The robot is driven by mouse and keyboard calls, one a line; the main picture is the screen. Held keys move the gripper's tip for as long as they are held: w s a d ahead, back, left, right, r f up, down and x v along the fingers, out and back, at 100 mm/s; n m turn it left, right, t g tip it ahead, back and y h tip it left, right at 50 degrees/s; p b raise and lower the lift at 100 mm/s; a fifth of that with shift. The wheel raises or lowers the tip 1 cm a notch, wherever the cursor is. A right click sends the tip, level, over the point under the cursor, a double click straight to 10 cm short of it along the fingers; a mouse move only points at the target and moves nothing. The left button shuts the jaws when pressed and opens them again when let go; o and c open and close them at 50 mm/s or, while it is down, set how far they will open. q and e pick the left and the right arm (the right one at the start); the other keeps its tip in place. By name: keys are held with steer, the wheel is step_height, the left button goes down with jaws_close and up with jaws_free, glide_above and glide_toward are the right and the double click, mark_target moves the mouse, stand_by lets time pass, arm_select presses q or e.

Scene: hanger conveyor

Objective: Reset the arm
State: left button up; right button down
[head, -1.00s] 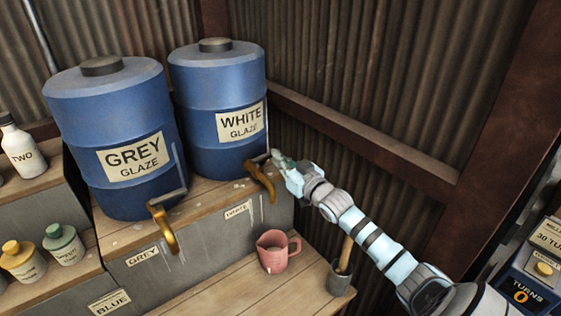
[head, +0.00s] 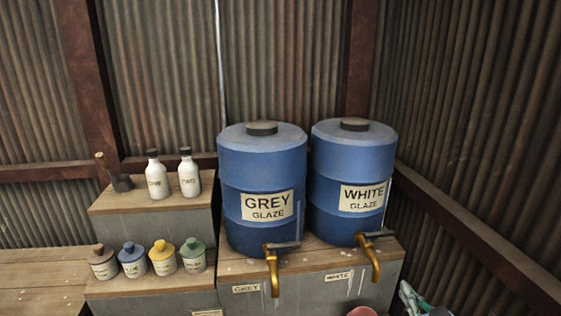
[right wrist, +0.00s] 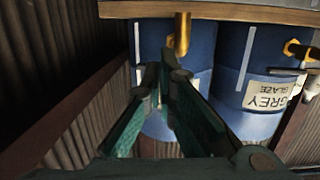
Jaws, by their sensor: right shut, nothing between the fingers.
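My right gripper (head: 408,294) shows only in part at the bottom right of the head view, below and right of the white glaze barrel. In the right wrist view its green-padded fingers (right wrist: 163,75) are together at the tips with nothing between them. The blue WHITE GLAZE barrel (head: 352,155) and its brass tap (head: 372,258) stand behind it. The right wrist view shows the barrels upside down, with a brass tap (right wrist: 182,35) just beyond the fingertips; I cannot tell if they touch. My left gripper is not in view.
The GREY GLAZE barrel (head: 262,170) stands left of the white one on the same bench. Several small jars (head: 163,261) and two white bottles (head: 188,176) stand on stepped shelves. A pink jug (head: 362,311) is cut off at the bottom edge. Corrugated walls close the corner.

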steer(key=s+a+f+g, duration=0.3)
steer(key=s+a+f, duration=0.15)
steer(key=s, duration=0.25)
steer(key=s+a+f+g, duration=0.3)
steer(key=s+a+f, duration=0.1)
steer(key=s+f, duration=0.2)
steer(key=s+a+f+g+h, duration=0.1)
steer(key=s+a+g, duration=0.15)
steer(key=s, duration=0.65)
steer(key=s+a+f+g, duration=0.15)
steer(key=s+g, duration=0.25)
steer(key=s, duration=0.5)
step_height(320, 180, down, 23)
steer(key=s+d+g+b, duration=0.2)
steer(key=d+b, duration=0.1)
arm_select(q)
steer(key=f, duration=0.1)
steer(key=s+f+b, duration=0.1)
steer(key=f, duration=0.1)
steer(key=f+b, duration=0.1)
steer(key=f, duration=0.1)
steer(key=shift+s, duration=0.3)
arm_select(e)
steer(key=s+f, duration=1.4)
steer(key=shift+d+g, duration=0.3)
steer(key=shift+g, duration=0.05)
steer(key=shift+f, duration=0.1)
